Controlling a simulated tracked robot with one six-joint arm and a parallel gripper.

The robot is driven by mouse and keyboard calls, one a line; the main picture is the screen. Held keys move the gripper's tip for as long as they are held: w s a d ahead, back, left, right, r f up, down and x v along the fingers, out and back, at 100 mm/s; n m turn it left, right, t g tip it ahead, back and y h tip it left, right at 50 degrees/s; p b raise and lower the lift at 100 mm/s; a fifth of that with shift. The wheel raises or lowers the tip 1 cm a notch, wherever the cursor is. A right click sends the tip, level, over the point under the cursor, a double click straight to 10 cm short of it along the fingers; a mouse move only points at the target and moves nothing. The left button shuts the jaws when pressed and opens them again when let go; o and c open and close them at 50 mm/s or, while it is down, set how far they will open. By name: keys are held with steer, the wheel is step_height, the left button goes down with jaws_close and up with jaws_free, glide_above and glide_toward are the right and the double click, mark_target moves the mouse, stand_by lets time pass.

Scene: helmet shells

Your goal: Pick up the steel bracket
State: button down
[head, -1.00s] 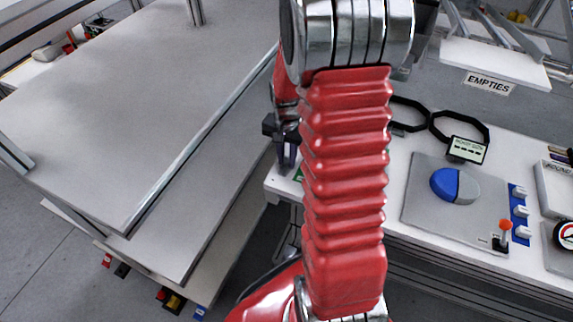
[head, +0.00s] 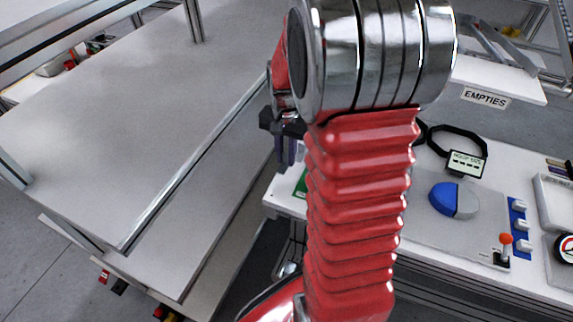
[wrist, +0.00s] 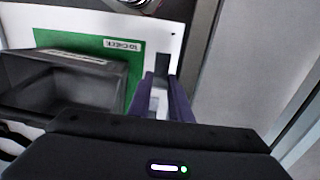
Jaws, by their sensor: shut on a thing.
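In the wrist view, my gripper (wrist: 162,92) is shut on a small, pale grey metal piece (wrist: 157,102), which looks like the steel bracket. Most of it is hidden between the two dark purple fingers. The fingers are over the edge of a white surface with a green area marked "TO CHECK" (wrist: 122,45). I cannot tell whether the piece touches that surface. In the head view, my gripper (head: 287,152) shows small and dark at the left of my red arm, and the bracket cannot be made out.
A dark, open bin (wrist: 62,82) stands close left of the fingers in the wrist view. In the head view, a grey table (head: 110,130) fills the left. A white bench at right carries a panel with a blue-grey dial (head: 453,200) and a red-knobbed lever (head: 505,240).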

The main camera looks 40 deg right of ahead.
steer(key=shift+r, duration=0.9)
